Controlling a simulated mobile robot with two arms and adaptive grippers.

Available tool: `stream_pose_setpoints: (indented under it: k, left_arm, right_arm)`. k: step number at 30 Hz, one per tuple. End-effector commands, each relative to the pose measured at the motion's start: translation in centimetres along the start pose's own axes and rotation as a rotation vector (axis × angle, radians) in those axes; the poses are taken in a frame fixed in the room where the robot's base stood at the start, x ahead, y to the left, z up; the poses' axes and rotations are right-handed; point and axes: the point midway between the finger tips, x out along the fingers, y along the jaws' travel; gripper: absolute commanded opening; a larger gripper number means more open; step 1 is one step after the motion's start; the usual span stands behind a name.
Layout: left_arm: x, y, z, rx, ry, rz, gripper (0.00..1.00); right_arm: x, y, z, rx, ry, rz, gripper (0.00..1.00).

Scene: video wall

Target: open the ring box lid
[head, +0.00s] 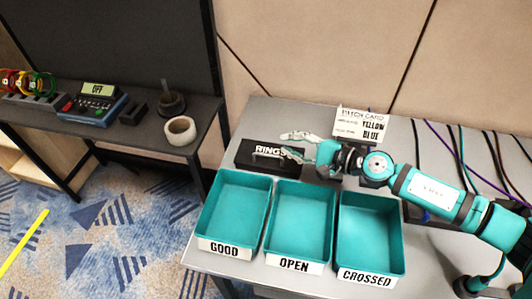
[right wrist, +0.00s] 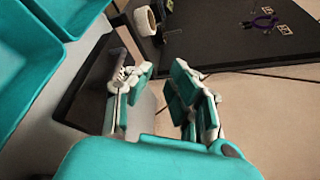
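The black ring box (head: 250,157), marked RINGS, lies on the grey table behind the trays. Its lid looks shut, and a bar handle (head: 266,156) shows on it. My right gripper (head: 287,144) comes in from the right and is over the box's right end. In the right wrist view its fingers (right wrist: 157,74) are spread with an empty gap between them. There the left finger is close to the grey handle (right wrist: 131,44) over the dark box (right wrist: 92,92); I cannot tell if they touch. My left gripper is in neither view.
Teal trays labelled GOOD (head: 207,226), OPEN (head: 272,243) and CROSSED (head: 345,254) stand in front of the box. A card (head: 361,124) stands behind the gripper. Cables lie at the right. A dark side table (head: 140,132) holds a tape roll (head: 180,130) and a meter (head: 97,101).

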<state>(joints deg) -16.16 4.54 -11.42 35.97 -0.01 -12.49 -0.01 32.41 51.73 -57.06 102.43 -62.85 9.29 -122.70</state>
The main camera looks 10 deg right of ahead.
Motion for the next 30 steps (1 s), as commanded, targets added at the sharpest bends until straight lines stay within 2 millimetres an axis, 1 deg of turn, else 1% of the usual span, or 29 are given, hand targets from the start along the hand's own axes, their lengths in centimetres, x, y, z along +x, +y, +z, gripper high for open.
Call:
stream_pose_setpoints:
  k: [1, 3, 5, 6, 8, 11, 13, 18, 21, 25, 30]
  left_arm:
    - [0.4, 0.2, 1.0, 0.000, -0.013, 0.002, 0.40]
    - [0.9, 0.4, 2.2, 0.000, -0.030, 0.004, 0.40]
    - [1.3, 0.5, 3.1, 0.000, -0.043, 0.005, 0.40]
    - [1.6, 0.5, 3.6, 0.000, -0.050, 0.006, 0.40]
    - [2.1, 0.6, 3.9, 0.000, -0.054, 0.006, 0.40]
    - [2.6, 0.6, 3.9, 0.001, -0.053, 0.006, 0.40]
    - [1.7, 0.4, 3.3, 0.001, -0.047, 0.005, 0.40]
    - [1.2, 0.2, 1.6, 0.001, -0.021, 0.003, 0.40]
    - [1.1, 0.2, 1.0, 0.001, -0.011, 0.002, 0.40]
    - [1.0, 0.1, 1.0, 0.001, -0.011, 0.002, 0.40]
    - [1.0, 0.2, 1.6, 0.001, -0.021, 0.003, 0.40]
  right_arm:
    - [0.3, 0.9, -0.3, 0.008, -0.002, 0.001, 0.19]
    - [0.5, 2.0, -0.9, 0.011, -0.001, 0.000, 0.19]
    - [0.8, 2.9, -1.5, 0.015, -0.002, -0.002, 0.19]
    - [1.0, 3.7, -2.0, 0.016, -0.002, -0.001, 0.19]
    - [1.3, 4.8, -2.6, 0.017, -0.002, -0.003, 0.19]
    - [1.8, 6.5, -3.7, 0.018, -0.002, -0.004, 0.19]
    - [3.2, 5.7, -3.3, 0.011, -0.006, -0.009, 0.19]
    - [6.5, 5.9, -3.3, 0.012, -0.005, -0.007, 0.19]
    - [7.8, 6.0, -3.4, 0.013, -0.004, -0.006, 0.19]
    - [8.8, 6.0, -3.4, 0.012, -0.004, -0.006, 0.19]
    - [9.2, 6.0, -3.5, 0.012, -0.003, -0.006, 0.19]
